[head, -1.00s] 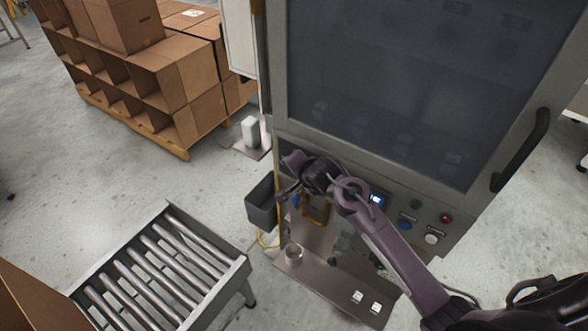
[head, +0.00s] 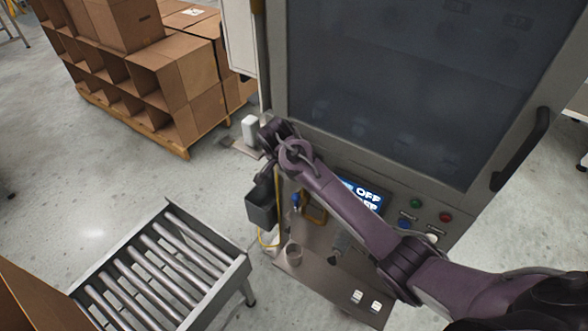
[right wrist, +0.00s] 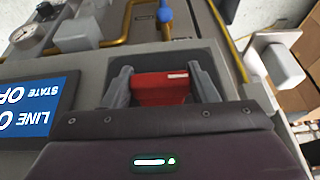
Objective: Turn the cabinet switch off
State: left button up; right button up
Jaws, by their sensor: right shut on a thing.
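The cabinet (head: 300,148) stands at the centre right of the head view, with a dark window above a control panel. My right arm reaches across the panel to its left end, where my right gripper (head: 264,170) is. In the right wrist view, my right gripper (right wrist: 163,88) has its two fingers on either side of the red switch handle (right wrist: 160,90), in a dark recess, and is shut on it. The handle is hidden in the head view. The blue display (head: 368,197) is partly covered by my arm and shows "OFF" on its top line. My left gripper is not in view.
Green (head: 415,203) and red (head: 445,217) buttons sit right of the display. A grey bin (head: 262,205) hangs at the cabinet's left side. A roller conveyor (head: 165,265) stands at lower left. Cardboard boxes (head: 185,85) stand on a pallet behind. Yellow pipework (right wrist: 150,40) runs near the switch.

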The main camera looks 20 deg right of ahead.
dwell(0.6)
jog(key=o, duration=1)
jog(key=b+v, duration=0.3)
jog(key=v, duration=0.4)
jog(key=shift+a+r, duration=0.2)
jog(key=shift+r, duration=0.15)
jog(key=shift+f, duration=0.1)
